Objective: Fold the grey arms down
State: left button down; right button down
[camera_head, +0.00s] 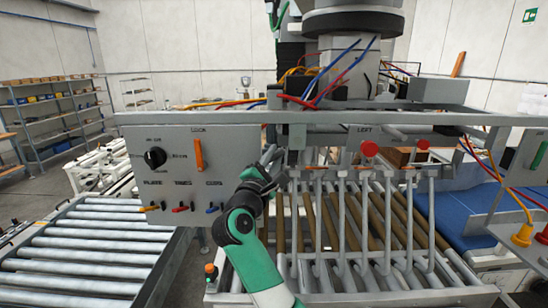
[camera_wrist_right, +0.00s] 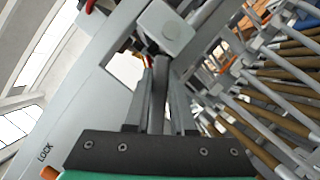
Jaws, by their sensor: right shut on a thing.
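Several grey arms (camera_head: 342,215) hang in a row from the grey crossbeam in the head view, with bent lower ends. They also show at the right of the wrist view (camera_wrist_right: 262,120). My right gripper (camera_head: 270,160) is raised at the left end of this row, beside the control panel. In the wrist view my right gripper (camera_wrist_right: 158,85) is shut on a narrow dark-grey bar (camera_wrist_right: 160,75), which runs up to a light-grey block (camera_wrist_right: 166,28). The fingers partly hide the bar. Whether it joins the grey arms cannot be told. My left gripper is not in view.
The control panel (camera_head: 188,178) has an orange LOCK handle (camera_head: 199,155), a black knob (camera_head: 155,158) and small levers. A roller conveyor (camera_head: 85,250) is at left, a blue belt (camera_head: 455,215) at right. Brown rollers lie behind the arms.

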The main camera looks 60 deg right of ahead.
dwell(0.4)
jog(key=shift+w+a+r+n+t, duration=0.15)
jog(key=shift+w+r+n+t, duration=0.2)
jog(key=shift+n, duration=0.55)
jog(key=c, duration=0.8)
grip_release()
jog(key=shift+o, duration=0.2)
jog(key=b+v, duration=0.2)
jog(key=v, duration=0.9)
jog(key=shift+a+f+b, duration=0.25)
jog(key=shift+b, duration=0.05)
jog(key=shift+s, duration=0.1)
